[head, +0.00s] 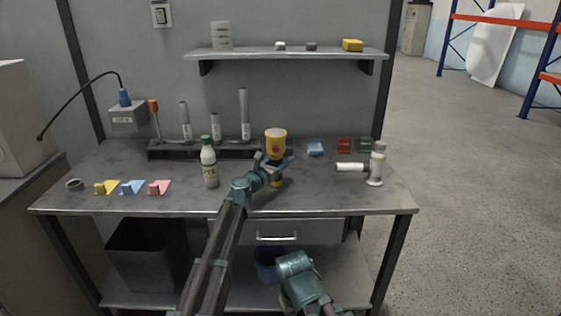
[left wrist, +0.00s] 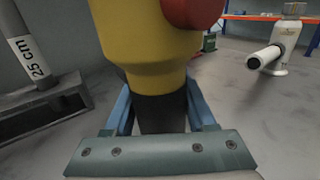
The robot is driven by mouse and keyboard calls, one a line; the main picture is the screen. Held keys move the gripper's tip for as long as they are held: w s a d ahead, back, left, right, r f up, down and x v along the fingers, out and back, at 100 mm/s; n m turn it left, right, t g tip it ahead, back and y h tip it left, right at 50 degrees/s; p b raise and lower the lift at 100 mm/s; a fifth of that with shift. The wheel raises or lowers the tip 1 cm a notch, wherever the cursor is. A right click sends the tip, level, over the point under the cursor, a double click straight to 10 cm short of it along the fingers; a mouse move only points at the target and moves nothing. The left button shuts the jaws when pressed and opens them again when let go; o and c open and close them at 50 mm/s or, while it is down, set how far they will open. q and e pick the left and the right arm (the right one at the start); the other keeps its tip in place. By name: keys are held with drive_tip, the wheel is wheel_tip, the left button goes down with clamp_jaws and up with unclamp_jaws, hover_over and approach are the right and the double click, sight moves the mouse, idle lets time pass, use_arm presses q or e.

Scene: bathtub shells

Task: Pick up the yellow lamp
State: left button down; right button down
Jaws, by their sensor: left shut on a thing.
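The yellow lamp (head: 276,140) is upright over the back middle of the workbench, with a red round part on its yellow head. In the left wrist view its yellow body (left wrist: 150,50) fills the top middle, above a dark narrower section. My left gripper (head: 276,166) is shut on that dark section, with a blue finger (left wrist: 160,112) on each side. A bit of the lamp shows below the fingers in the head view. I cannot tell whether its bottom touches the table. Part of my right arm shows at the bottom, but its gripper does not show.
A white cylinder device (head: 376,165) stands to the right, and a blue block (head: 315,149) lies nearby. A shelf (head: 290,55) hangs above.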

use_arm(q)
drive_tip(key=shift+r+p, duration=1.25)
drive_tip(key=shift+r, duration=0.15)
drive_tip(key=p, duration=0.2)
approach(281, 150)
drive_tip(key=s+d+f, duration=0.2)
drive_tip(key=d, duration=0.3)
drive_tip(key=shift+s+d+r, duration=0.1)
drive_tip(key=shift+d, duration=0.1)
drive_tip(key=shift+w+d+f+b, duration=0.1)
drive_tip(key=shift+w+f+b, duration=0.65)
drive_tip(key=shift+w, duration=1.95)
drive_tip(key=shift+w+f+b, duration=0.7)
drive_tip(key=shift+w+f, duration=0.05)
drive_tip(key=shift+w, duration=1.9)
drive_tip(key=shift+w+d+f+b, duration=0.1)
drive_tip(key=shift+w+f+b, duration=0.65)
drive_tip(key=shift+w, duration=1.95)
drive_tip(key=shift+f+b, duration=0.25)
drive_tip(key=shift+b, duration=0.05)
